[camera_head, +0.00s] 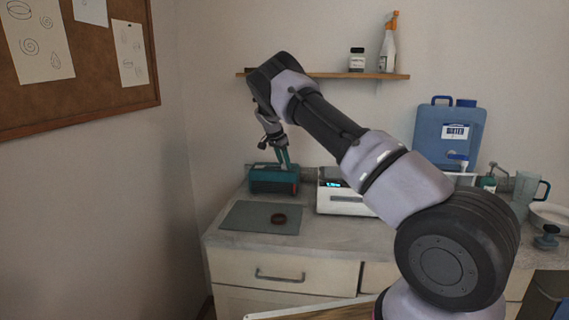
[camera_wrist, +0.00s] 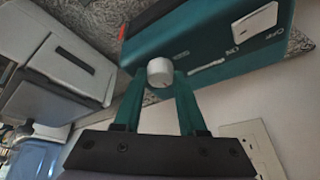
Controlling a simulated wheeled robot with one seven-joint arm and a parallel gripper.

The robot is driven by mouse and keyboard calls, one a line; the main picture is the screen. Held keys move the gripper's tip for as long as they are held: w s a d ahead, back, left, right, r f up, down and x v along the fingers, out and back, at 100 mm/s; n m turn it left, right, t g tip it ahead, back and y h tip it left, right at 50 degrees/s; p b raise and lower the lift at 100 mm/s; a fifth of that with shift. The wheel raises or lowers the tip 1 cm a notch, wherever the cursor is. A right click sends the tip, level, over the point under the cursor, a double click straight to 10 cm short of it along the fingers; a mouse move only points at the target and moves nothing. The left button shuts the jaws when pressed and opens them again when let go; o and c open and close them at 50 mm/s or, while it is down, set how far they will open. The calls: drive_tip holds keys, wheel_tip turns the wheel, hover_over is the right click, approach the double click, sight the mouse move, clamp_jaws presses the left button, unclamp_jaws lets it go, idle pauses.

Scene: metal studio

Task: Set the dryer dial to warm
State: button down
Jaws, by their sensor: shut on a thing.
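The dryer (camera_head: 273,179) is a teal box at the back left of the counter. In the wrist view its teal face (camera_wrist: 232,55) bears small white lettering, a pale rectangle and a red mark. The dial (camera_wrist: 160,72) is a small white round knob on that face. My gripper (camera_head: 285,157) reaches down to the dryer from above. In the wrist view my gripper (camera_wrist: 160,82) has its two teal fingers on either side of the dial, shut on it. The dial's setting is too small to read, and the head view does not show the dial clearly.
A white device (camera_head: 343,197) with a lit display stands right of the dryer. A grey mat (camera_head: 245,216) with a dark brown ring (camera_head: 279,218) lies in front. A shelf (camera_head: 340,75) hangs above. A blue container (camera_head: 445,135) stands at right. A wall outlet (camera_wrist: 260,148) shows.

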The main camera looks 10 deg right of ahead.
idle(0.4)
drive_tip(key=shift+c, duration=2.4)
unclamp_jaws()
drive_tip(key=v, duration=1)
drive_tip(key=shift+a+r, duration=0.2)
drive_tip(key=shift+r, duration=0.2)
